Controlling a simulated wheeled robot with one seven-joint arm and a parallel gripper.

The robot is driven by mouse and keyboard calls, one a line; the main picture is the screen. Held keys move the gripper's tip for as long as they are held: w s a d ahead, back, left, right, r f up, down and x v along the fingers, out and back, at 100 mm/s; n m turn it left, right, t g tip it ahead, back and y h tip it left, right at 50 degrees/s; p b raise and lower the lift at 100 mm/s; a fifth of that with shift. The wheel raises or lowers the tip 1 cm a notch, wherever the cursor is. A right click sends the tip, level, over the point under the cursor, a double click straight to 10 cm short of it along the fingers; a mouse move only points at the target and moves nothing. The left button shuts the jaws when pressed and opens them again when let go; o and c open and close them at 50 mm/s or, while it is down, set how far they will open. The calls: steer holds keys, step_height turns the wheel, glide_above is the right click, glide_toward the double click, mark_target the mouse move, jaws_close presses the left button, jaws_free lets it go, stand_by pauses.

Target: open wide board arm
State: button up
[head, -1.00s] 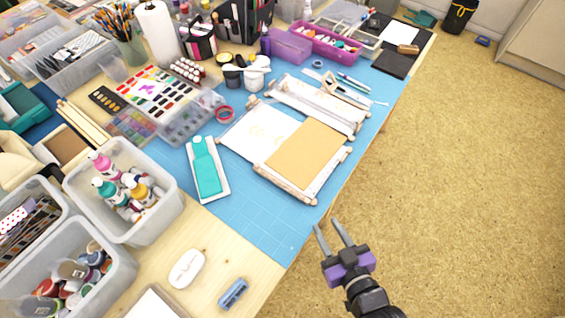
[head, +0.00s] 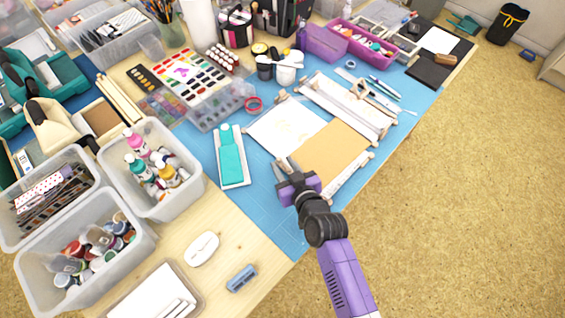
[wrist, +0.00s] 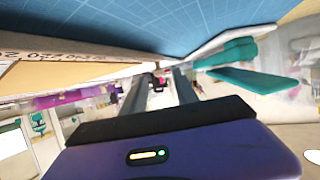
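A board lies on the blue cutting mat, with a white sheet half (head: 285,128) and a tan panel half (head: 330,147). A pale wooden rail (head: 350,175) with small end knobs runs along the panel's right side. A second, narrower pale board (head: 345,106) lies behind it. I cannot tell which part is the wide board arm. My gripper (head: 286,162) is over the board's near corner and hides it; I cannot tell if it touches.
A teal-handled tool on a white block (head: 231,155) lies left of the board. The blue mat (head: 270,205) is clear in front. The table edge is at right.

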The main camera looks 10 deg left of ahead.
steer(key=shift+w+a+f, duration=0.3)
steer(key=shift+w, duration=0.25)
jaws_close()
stand_by(1.1)
